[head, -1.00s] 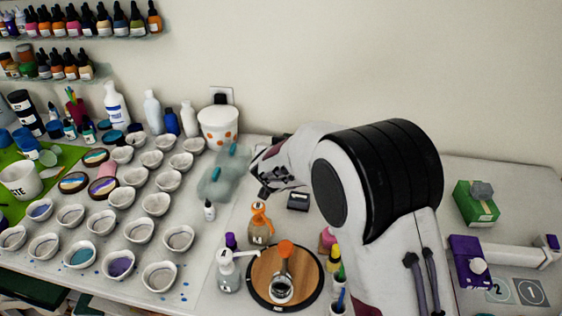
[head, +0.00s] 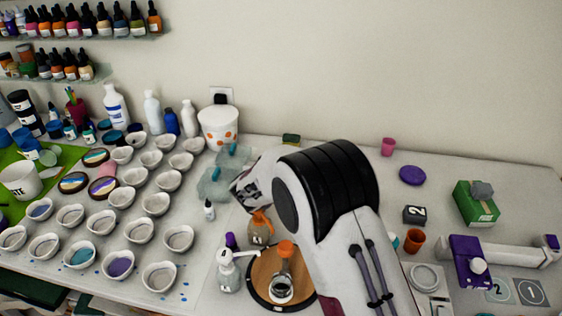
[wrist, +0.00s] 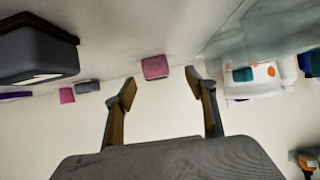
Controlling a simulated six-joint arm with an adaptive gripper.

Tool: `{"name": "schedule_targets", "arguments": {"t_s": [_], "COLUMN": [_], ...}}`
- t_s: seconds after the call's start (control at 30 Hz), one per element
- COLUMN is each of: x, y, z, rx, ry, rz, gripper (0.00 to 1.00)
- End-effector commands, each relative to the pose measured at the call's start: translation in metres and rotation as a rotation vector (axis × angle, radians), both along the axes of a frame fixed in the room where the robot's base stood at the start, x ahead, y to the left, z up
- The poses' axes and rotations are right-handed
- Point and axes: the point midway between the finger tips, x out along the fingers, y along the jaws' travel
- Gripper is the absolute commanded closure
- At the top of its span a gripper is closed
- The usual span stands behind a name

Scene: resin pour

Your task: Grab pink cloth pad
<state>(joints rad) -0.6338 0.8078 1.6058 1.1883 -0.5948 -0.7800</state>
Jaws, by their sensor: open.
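A pink pad (wrist: 155,67) lies on the table close to the wall in the wrist view. It appears between and beyond the fingertips, apart from them. I cannot pick it out in the head view, where my arm covers part of the table. My gripper (wrist: 161,81) is open and empty, with its two fingers spread in the wrist view. In the head view, my gripper (head: 241,198) is partly hidden by my arm, near the orange-topped bottle (head: 261,226).
The orange-dotted white bin (head: 219,128) stands by the wall, with translucent teal pieces (head: 214,183) in front. A dark box (wrist: 35,50) looms large at the wrist view's upper left. Several white bowls (head: 155,204) fill the left. A pink cup (head: 388,147) stands at the back right.

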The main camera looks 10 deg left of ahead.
Motion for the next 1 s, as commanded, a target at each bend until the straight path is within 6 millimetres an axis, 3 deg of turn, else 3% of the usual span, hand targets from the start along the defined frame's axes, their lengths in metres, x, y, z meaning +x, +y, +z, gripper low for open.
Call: {"name": "schedule_targets", "arguments": {"t_s": [0.4, 1.0], "x": [0.021, 0.031], "y": [-0.001, -0.004], "z": [-0.011, -0.014], "rx": [0.000, 0.000], "ry": [0.000, 0.001], "rz": [-0.001, -0.001], "gripper": [0.44, 0.44]}}
